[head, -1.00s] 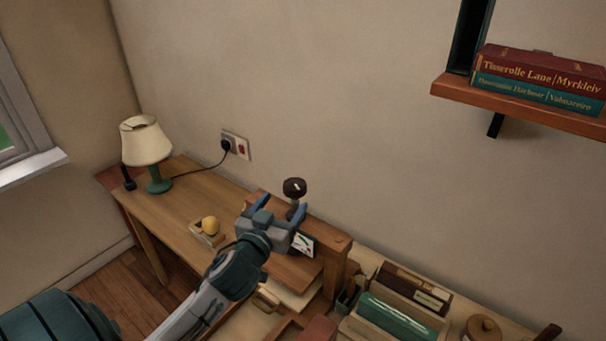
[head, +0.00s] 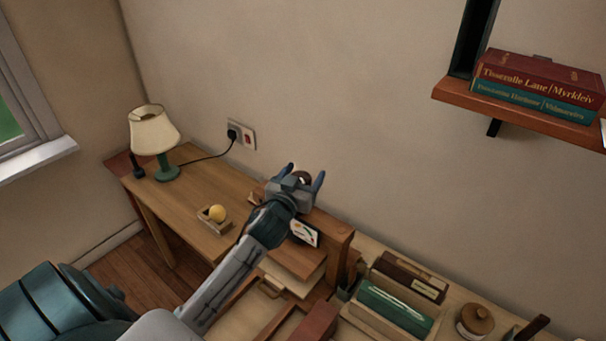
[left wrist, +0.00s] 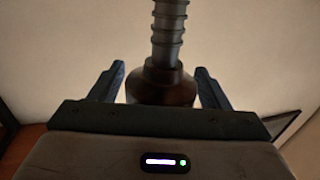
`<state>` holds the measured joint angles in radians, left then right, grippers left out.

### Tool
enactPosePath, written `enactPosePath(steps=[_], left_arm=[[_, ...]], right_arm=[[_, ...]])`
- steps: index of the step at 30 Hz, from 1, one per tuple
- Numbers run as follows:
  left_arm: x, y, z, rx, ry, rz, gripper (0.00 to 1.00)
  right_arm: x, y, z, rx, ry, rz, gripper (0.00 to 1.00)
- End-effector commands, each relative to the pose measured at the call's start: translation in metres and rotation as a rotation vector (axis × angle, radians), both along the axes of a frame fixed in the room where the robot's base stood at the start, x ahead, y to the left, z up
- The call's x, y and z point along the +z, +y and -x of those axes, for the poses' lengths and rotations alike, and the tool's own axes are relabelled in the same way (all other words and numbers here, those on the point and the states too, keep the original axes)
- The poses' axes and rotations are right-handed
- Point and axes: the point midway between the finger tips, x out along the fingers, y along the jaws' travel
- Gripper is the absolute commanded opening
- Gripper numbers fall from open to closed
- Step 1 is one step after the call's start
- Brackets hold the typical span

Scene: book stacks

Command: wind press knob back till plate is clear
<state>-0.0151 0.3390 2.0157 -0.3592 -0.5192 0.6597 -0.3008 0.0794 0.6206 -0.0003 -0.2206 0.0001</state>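The wooden press (head: 336,238) stands on the desk by the wall. Its dark round knob (head: 304,178) shows only in part behind my left gripper (head: 306,172). In the left wrist view the knob (left wrist: 162,84) sits between the two blue fingers of the left gripper (left wrist: 161,82), with a gap visible on each side; a threaded grey screw (left wrist: 168,30) runs from it. The left gripper is open around the knob. The press plate is hidden or cannot be made out. My right gripper is not in view.
A small card (head: 305,232) shows at the press front. A box with green and brown books (head: 392,308) and a lidded jar (head: 474,321) are to the right. A shelf (head: 520,109) is above right.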

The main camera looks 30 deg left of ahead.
Motion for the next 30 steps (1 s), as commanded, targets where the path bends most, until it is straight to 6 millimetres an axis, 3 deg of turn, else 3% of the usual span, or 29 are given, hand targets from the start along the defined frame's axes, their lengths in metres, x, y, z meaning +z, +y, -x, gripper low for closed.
enactPosePath(steps=[1, 6, 11, 22, 30], left_arm=[[0.0, 0.0, 0.0, 0.0, 0.0, 0.0, 0.59], [0.0, 0.0, 0.0, 0.0, 0.0, 0.0, 0.29], [-0.002, 0.0, 0.0, 0.02, 0.0, 0.001, 0.29], [-0.006, 0.004, 0.001, 0.324, -0.005, 0.003, 0.29], [-0.002, 0.007, 0.003, 0.419, 0.002, 0.001, 0.29]], right_arm=[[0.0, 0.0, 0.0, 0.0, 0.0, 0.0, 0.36], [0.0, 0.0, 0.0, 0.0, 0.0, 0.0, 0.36], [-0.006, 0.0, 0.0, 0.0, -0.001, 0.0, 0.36], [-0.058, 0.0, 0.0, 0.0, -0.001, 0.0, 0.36], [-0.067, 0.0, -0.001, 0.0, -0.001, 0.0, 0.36]])
